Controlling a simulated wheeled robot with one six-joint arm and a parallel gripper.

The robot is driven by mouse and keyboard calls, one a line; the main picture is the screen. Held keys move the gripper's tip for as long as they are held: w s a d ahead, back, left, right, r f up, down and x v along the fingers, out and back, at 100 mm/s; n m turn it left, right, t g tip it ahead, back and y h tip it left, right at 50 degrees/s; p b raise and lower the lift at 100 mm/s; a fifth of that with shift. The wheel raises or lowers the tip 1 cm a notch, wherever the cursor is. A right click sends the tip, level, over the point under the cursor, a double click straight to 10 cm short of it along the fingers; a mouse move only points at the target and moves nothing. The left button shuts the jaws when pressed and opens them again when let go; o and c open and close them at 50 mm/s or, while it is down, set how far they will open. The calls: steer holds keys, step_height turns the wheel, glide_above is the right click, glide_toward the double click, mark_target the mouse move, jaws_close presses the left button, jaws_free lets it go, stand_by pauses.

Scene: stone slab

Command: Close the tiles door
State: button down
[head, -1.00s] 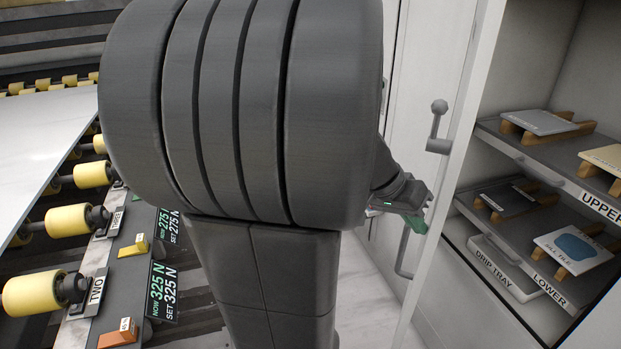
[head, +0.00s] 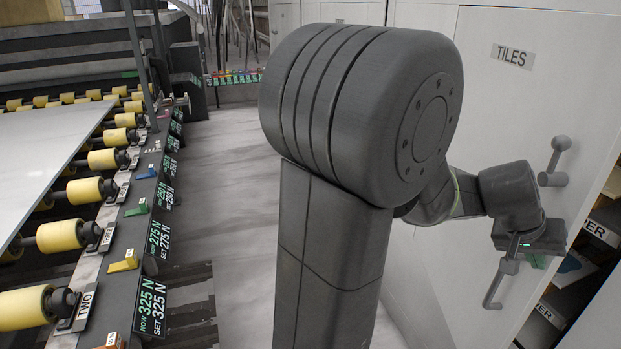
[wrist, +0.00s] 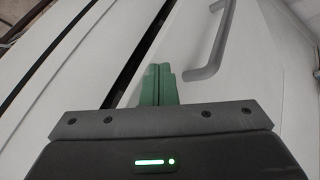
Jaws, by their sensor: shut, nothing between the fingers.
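The white tiles door (head: 515,110), labelled TILES, stands partly open in the head view. Shelves show past its right edge. It has a lever latch (head: 553,162) and a grey bar handle (head: 494,288) lower down. My gripper (head: 538,262) is in front of the door beside the bar handle, partly hidden by my wrist. In the wrist view my gripper's green fingers (wrist: 158,84) are shut together and empty. The bar handle (wrist: 217,45) is to their right, apart from them. The fingers point at the white door (wrist: 255,80); I cannot tell whether they touch it.
Cabinet shelves (head: 548,313) with labels and a tile show in the opening at the right. A roller conveyor (head: 75,238) with a pale slab (head: 45,150) and force displays runs along the left. The floor (head: 235,190) between is clear.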

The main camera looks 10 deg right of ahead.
steer(key=d+p, duration=0.3)
steer(key=d, duration=1.1)
steer(key=shift+s+d+p, duration=0.25)
steer(key=shift+d+p, duration=0.1)
steer(key=shift+d, duration=0.05)
